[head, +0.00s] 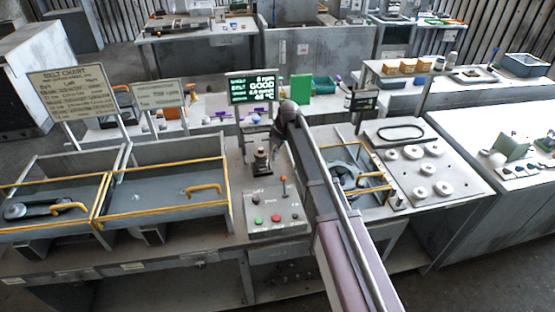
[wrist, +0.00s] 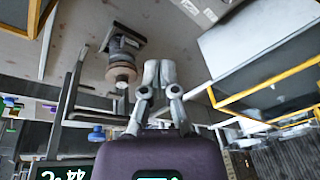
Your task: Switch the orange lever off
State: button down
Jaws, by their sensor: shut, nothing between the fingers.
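In the head view my arm passes just right of the panel, and the gripper is mostly hidden behind the arm's far end. The gripper appears well apart from the lever. I cannot clearly make out the lever in the wrist view.
A dark upright fitting (head: 261,158) stands behind the lever; a similar one with a brown disc (wrist: 121,72) shows beside my fingers in the wrist view. A lit display (head: 252,88) stands behind. Yellow-railed trays (head: 165,190) lie left, and a plate with white discs (head: 420,170) right.

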aim_at(284, 186)
jog(key=f+b, duration=0.2)
jog(key=f, duration=0.1)
jog(key=s+f+b, duration=0.1)
jog(key=f+b, duration=0.4)
jog(key=b, duration=0.1)
jog(key=shift+s+d+f, duration=0.1)
jog(key=shift+s+f, duration=0.25)
jog(key=shift+f, duration=0.05)
jog(key=shift+s+d, duration=0.15)
jog(key=shift+d, duration=0.35)
jog(key=shift+s+a, duration=0.1)
dwell(0.4)
